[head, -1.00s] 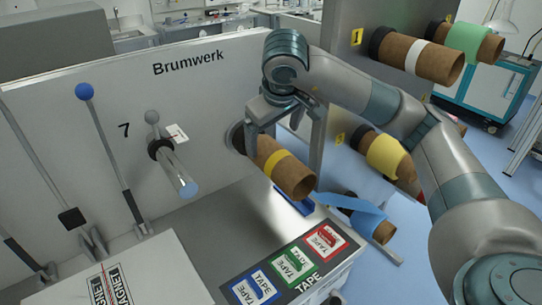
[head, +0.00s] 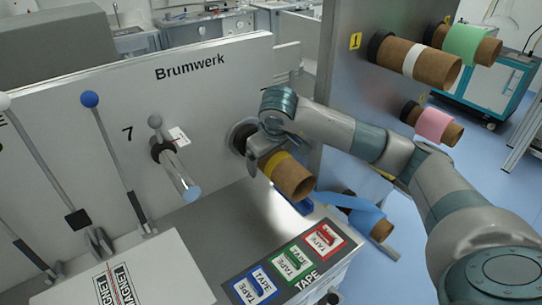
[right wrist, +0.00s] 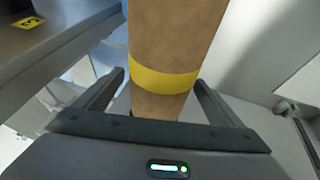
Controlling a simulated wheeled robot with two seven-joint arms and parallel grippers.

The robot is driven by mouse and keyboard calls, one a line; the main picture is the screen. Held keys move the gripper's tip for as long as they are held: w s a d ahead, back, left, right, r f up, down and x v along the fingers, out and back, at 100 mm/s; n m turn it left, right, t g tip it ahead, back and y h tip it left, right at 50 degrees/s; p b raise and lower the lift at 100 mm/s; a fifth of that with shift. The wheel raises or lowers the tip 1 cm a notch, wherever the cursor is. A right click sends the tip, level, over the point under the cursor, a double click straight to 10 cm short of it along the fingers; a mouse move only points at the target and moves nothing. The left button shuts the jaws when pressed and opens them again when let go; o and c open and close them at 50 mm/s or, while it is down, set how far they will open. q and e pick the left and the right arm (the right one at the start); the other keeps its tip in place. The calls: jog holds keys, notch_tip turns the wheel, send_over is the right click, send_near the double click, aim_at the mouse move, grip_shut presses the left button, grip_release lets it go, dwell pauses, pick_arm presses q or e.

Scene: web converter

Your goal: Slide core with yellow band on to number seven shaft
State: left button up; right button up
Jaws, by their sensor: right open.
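The brown core with a yellow band (head: 290,173) sticks out from a dark round hub (head: 240,138) on the Brumwerk panel, tilted down to the right. In the right wrist view the core (right wrist: 160,105) lies between the two fingers of my right gripper (right wrist: 160,88), which are open with gaps at the sides. In the head view my right gripper (head: 268,155) is at the core's panel end, partly hidden by the core and my wrist. The number seven shaft (head: 178,172), left of the core, is bare, with a pale rounded tip. My left gripper is not in view.
A blue-knobbed lever (head: 108,145) stands left of the shaft. A grey rack (head: 345,60) at right holds other cores, including white-banded (head: 425,62), green (head: 472,42) and pink (head: 435,124) ones. The metal deck (head: 230,210) is clear beneath the core.

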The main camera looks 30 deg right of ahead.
jog(key=c, duration=1.6)
jog(key=shift+w+b, duration=0.45)
jog(key=shift+w, duration=0.3)
jog(key=shift+w+a+b, duration=0.15)
jog(key=shift+w+b, duration=0.35)
jog(key=shift+w, duration=0.6)
jog(key=shift+w+f+b, duration=0.1)
jog(key=shift+f+b, duration=0.05)
jog(key=shift+b, duration=0.55)
